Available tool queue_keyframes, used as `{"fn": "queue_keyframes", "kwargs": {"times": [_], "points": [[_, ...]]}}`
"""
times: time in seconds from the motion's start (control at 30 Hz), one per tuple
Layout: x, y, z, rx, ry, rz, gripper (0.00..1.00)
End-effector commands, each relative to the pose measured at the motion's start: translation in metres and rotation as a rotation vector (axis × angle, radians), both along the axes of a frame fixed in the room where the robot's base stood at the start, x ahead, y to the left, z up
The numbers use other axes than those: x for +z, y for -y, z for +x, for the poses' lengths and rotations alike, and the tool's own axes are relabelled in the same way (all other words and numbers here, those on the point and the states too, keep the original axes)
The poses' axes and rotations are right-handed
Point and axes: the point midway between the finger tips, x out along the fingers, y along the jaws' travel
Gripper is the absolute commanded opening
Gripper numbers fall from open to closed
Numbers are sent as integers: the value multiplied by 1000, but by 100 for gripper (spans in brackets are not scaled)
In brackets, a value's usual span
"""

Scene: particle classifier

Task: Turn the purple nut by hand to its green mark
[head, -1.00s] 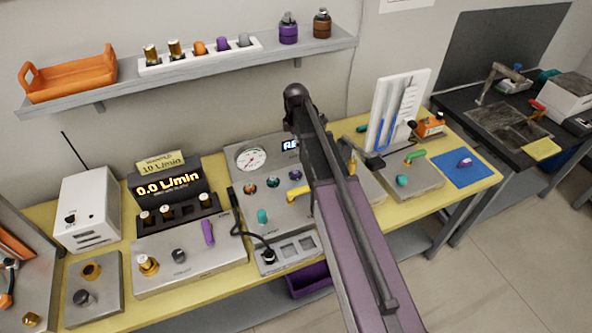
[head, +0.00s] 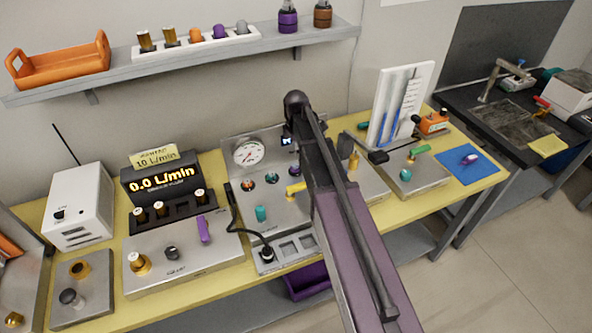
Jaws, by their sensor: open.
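What looks like the purple nut (head: 294,173) sits on the upright grey panel (head: 232,156), at the right of a row with an orange and a teal fitting. My arm runs up the picture in front of this panel and partly covers the nut. No green mark can be made out at the nut at this size. My gripper cannot be seen; my own arm links hide that area. Whether anything touches the nut is hidden.
A gauge (head: 248,152) and a yellow handle (head: 295,188) are near the nut. A flow display (head: 162,181) reads 0.0 L/min. A purple lever (head: 204,229) stands to the left. A shelf (head: 200,60) hangs above. Floor at lower right is clear.

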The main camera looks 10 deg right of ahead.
Motion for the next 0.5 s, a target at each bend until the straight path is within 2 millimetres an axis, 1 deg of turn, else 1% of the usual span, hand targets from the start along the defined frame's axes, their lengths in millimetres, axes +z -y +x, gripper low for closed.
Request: {"fn": "queue_keyframes", "kwargs": {"times": [0.03, 0.5], "points": [[-8, 0, 0, 0, 0, 0, 82], [-45, 0, 0, 0, 0, 0, 82]]}}
